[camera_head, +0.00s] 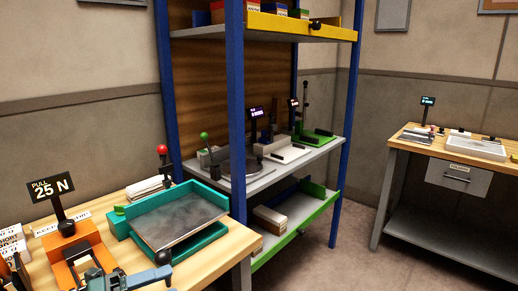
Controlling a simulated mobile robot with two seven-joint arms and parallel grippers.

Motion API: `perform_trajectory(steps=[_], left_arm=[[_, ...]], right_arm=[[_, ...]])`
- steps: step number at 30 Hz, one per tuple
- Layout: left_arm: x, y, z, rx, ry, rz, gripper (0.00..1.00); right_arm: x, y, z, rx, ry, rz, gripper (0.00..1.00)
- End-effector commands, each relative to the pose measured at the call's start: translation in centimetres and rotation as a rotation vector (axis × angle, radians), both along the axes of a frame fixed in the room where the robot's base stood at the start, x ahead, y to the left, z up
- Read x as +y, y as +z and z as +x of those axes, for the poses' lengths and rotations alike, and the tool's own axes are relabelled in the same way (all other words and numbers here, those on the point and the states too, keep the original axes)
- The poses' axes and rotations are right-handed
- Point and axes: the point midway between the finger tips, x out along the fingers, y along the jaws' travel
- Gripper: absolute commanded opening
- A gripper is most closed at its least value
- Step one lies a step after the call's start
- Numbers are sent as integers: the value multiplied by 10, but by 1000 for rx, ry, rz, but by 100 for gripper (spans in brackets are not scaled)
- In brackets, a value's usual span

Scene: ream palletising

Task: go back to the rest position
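Neither of my grippers shows in the head view, and no part of my arms can be made out for sure. In front of me on the left is a wooden bench (235,243). It carries a teal tray-like device (122,225) with a grey plate (180,218) on top. An orange device (75,252) stands to its left, beside a sign reading "PULL 25 N" (50,187). A blue-grey tool (130,280) with a black knob is cut off by the bottom edge.
A blue-framed shelf rack (236,110) stands behind the bench, with a yellow-edged upper shelf (300,29), devices on the middle shelf (318,151) and a green-edged lower shelf (296,229). A second table (405,137) stands at right. Floor (345,262) between looks clear.

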Motion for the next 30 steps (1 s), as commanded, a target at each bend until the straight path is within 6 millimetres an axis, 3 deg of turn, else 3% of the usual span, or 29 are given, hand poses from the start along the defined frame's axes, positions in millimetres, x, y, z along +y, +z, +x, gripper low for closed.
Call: perform_trajectory(steps=[1,5,9,13,16,19,30], left_arm=[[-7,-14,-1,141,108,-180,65],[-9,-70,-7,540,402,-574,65],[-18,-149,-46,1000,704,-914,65],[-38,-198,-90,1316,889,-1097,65],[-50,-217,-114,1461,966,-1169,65],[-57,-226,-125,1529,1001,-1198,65],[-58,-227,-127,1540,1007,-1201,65]], right_arm=[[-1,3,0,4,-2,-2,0],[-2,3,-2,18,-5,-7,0],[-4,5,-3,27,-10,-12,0],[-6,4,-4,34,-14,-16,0],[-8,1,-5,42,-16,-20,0],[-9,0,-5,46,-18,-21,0],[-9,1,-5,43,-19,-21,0]])
